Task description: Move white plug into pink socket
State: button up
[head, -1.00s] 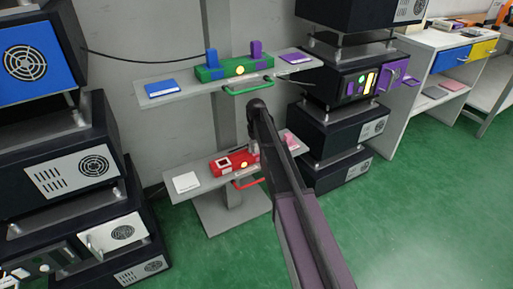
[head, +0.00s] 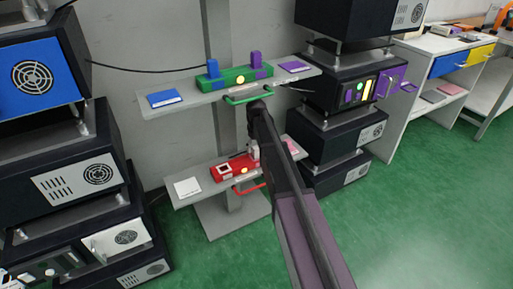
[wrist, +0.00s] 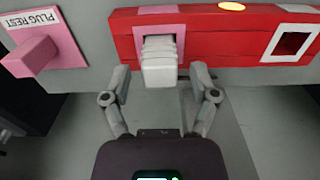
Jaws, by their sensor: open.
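The white plug (wrist: 160,65) stands at the pink-framed socket (wrist: 124,85) of the red fixture (wrist: 220,38) in the wrist view. Its base meets the socket; how deep it sits I cannot tell. My gripper (wrist: 158,76) is open, with one finger on each side of the plug and a gap to each. The white-framed socket (wrist: 290,43) at the other end is empty. A pink plug (wrist: 30,55) rests on the pink PLUG REST pad (wrist: 70,40). In the head view the red fixture (head: 228,168) is on the lower shelf, with its right end partly behind my arm.
A red handle (head: 250,190) sticks out in front of the lower shelf. An empty white pad (head: 187,187) is at its left. The upper shelf holds a green fixture (head: 225,80) with blue and purple plugs and a green handle (head: 248,96). Dark cabinets flank both sides.

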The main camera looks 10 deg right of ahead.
aim_at(256, 147)
jog(key=shift+r+p, duration=1.9)
jog(key=shift+r, duration=0.35)
jog(key=s+m, duration=0.3)
jog(key=s, duration=2.6)
jog(key=shift+m, duration=0.3)
jog(key=shift+r, duration=0.1)
notch_tip(256, 147, up, 33)
jog(key=p, duration=3.3)
jog(key=shift+c, duration=0.2)
